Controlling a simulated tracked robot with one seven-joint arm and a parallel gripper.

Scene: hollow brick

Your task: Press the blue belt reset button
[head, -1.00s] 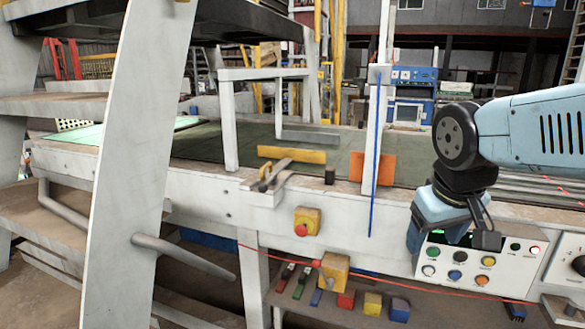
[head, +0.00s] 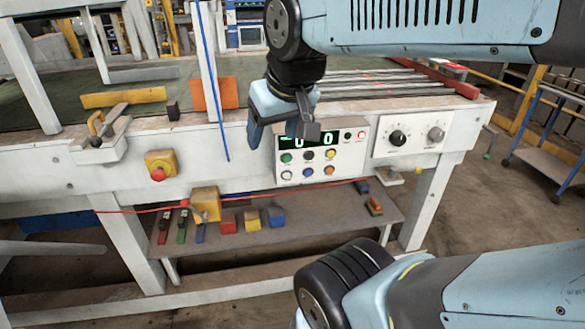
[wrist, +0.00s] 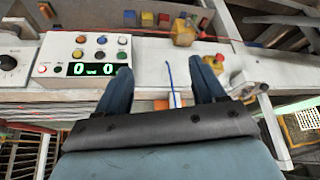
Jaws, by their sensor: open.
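The blue button (head: 308,173) is the middle one of the lower row on a white control panel (head: 347,160) with a green-lit display. It also shows in the wrist view (wrist: 101,40), where the panel appears upside down. Green, black and yellow buttons form the row above it; white and orange ones flank it. My gripper (head: 283,133) is open and empty, fingers pointing down, in front of the panel's upper left and overlapping its display in the head view. In the wrist view, my gripper (wrist: 160,68) has its fingers apart, with the blue button beyond and left of the left fingertip.
A red emergency button on a yellow box (head: 160,166) sits left of the panel. A knob panel (head: 413,139) is on its right. Coloured blocks (head: 253,219) lie on the shelf below.

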